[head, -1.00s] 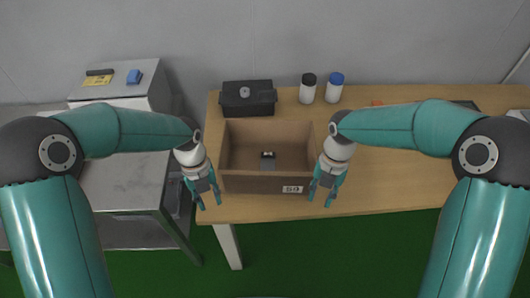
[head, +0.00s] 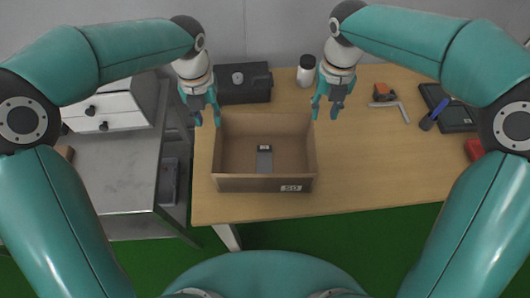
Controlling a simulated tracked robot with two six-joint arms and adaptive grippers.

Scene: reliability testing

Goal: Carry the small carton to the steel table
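The small carton (head: 236,183) is an open brown cardboard box with a label on its front. It rests on the left part of the wooden table. A small grey device (head: 264,158) lies inside it. My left gripper (head: 207,118) is open and empty at the carton's back left corner. My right gripper (head: 325,112) is open and empty just beyond its back right corner. Whether either touches the carton is unclear. The steel table (head: 118,180) stands to the left, across a narrow gap from the wooden table.
On the wooden table (head: 375,170) are a black case (head: 243,86), a white bottle (head: 306,70), an orange tool (head: 383,92), a hex key (head: 398,107) and a red object (head: 474,149). A white drawer unit (head: 110,108) occupies the steel table's back. Its front top is mostly bare.

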